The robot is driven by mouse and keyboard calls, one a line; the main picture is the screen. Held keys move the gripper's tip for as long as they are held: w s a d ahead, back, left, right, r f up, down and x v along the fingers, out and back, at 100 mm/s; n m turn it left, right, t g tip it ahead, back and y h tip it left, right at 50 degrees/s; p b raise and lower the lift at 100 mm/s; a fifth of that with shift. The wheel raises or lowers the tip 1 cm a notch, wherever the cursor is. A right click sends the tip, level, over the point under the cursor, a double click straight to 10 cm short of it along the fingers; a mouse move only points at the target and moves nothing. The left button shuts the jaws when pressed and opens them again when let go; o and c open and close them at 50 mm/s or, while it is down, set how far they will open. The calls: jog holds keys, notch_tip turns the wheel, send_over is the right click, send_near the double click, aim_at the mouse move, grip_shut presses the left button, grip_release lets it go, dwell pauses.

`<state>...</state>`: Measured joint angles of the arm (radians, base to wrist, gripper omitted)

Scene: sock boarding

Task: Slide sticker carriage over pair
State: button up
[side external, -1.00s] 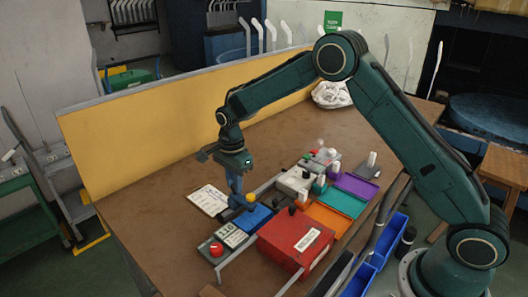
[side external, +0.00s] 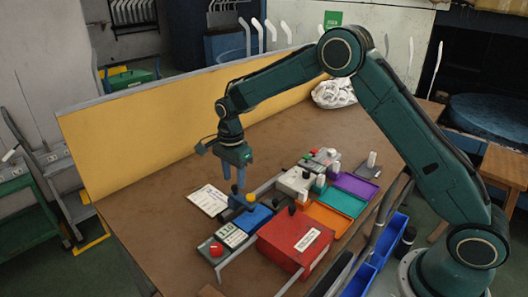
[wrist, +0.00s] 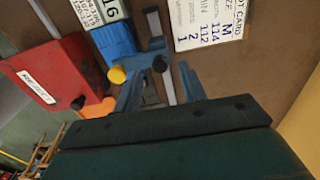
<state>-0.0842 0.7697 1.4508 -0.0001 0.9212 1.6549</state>
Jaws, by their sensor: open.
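The dark blue piece on the grey rail, which looks like the sticker carriage (side external: 237,202), has an upright post. In the wrist view the carriage (wrist: 159,63) shows between my fingertips. My gripper (side external: 234,182) points down just above it, fingers apart and empty; it also shows in the wrist view (wrist: 158,74). I cannot tell whether a finger touches the post. I cannot make out a pair of socks under the carriage.
A red box (side external: 290,246) with a white label stands right of the rail. A white printed card (side external: 209,200) lies left of it. Orange, teal and purple trays (side external: 355,186) lie farther right.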

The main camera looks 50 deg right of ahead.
notch_tip(320, 180, up, 12)
dwell(0.5)
jog(key=shift+s, duration=0.1)
jog(key=s+d+r+n+t, duration=0.3)
jog(key=s+r+n, duration=0.5)
jog(key=s+r, duration=0.6)
jog(key=s+f+n+t, duration=0.1)
jog(key=s+n, duration=0.4)
jog(key=s, duration=0.6)
jog(key=s+d+f+n+t, duration=0.1)
jog(key=s+f+n, duration=0.3)
jog(key=s, duration=0.7)
jog(key=shift+d+n+t, duration=0.3)
jog(key=shift+n, duration=0.2)
